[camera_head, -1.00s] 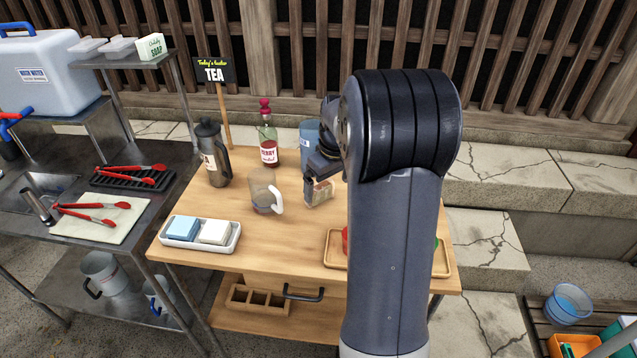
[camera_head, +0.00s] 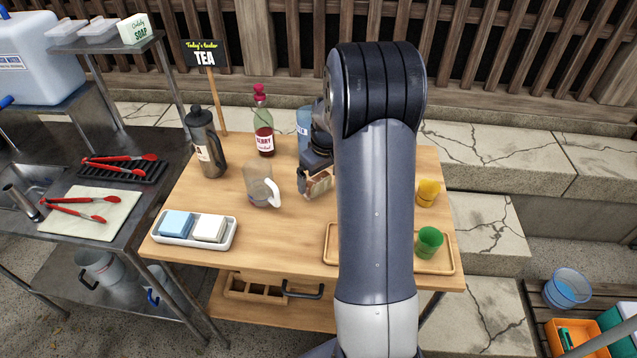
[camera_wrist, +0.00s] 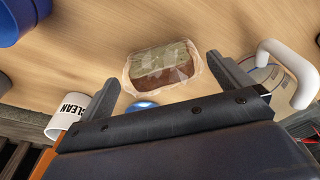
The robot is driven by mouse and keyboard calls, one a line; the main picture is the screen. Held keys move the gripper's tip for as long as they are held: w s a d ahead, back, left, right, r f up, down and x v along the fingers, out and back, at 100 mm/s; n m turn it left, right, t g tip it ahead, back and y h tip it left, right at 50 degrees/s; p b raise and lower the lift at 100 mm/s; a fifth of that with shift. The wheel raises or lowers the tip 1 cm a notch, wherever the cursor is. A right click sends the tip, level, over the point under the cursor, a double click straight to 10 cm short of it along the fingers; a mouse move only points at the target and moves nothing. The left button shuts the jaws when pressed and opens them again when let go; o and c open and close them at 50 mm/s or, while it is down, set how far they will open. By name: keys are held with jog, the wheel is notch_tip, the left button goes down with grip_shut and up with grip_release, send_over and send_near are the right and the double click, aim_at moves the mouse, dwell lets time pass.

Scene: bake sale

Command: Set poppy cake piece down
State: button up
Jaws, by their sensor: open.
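The poppy cake piece (camera_wrist: 164,66) is a brown block with a pale green top in clear wrap. In the wrist view it lies on the wooden table (camera_wrist: 95,50), between and just beyond my fingertips. My gripper (camera_wrist: 161,70) is open, with one finger on each side of the cake; I cannot tell whether either touches the wrap. In the head view my gripper (camera_head: 312,172) points down over the table, and the wrapped cake (camera_head: 318,184) shows partly beneath it. My arm hides some of the table there.
A clear pitcher (camera_head: 258,186) stands close left of the cake, a berry bottle (camera_head: 263,135) behind. A white dish (camera_head: 195,239) sits front left.

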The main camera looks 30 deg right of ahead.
aim_at(319, 177)
jog(key=shift+w+a+f, duration=0.1)
jog(key=shift+w+f, duration=0.15)
jog(key=shift+f, duration=0.65)
jog(key=shift+w+a+f, duration=0.1)
jog(key=shift+w+f, duration=0.1)
jog(key=shift+f, duration=0.65)
jog(key=shift+c, duration=0.4)
jog(key=c, duration=0.7)
